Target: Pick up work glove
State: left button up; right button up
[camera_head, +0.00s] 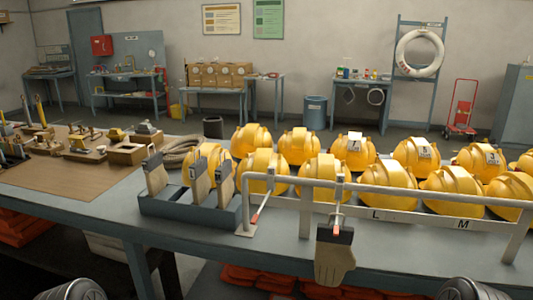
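A tan work glove (333,266) with a dark cuff hangs fingers down from a hook on the white rail, in front of the table's front edge. Several similar tan and dark gloves (199,188) stand upright in a dark slotted rack (185,214) on the table, left of the rail. Neither of my grippers is in view. Only rounded grey parts of my arms show at the bottom left and bottom right corners, well apart from the hanging glove.
The white rail (400,192) runs along the table front before rows of yellow helmets (321,178). A second hook with a red tip (258,213) hangs empty. Coiled rope (182,154) and a brown board (75,175) lie left. Orange items (300,279) fill the space below.

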aim_at(334, 255)
jog(key=i+l, duration=0.1)
jog(key=l, duration=0.3)
jog(key=i+l, duration=0.15)
jog(key=l, duration=0.25)
jog(key=k, duration=0.65)
jog(key=z, duration=1.45)
jog(key=j+z, duration=0.25)
jog(key=k+j, duration=0.1)
jog(key=j, duration=0.3)
jog(key=k+j, duration=0.1)
jog(key=j, duration=0.75)
jog(key=k, duration=0.05)
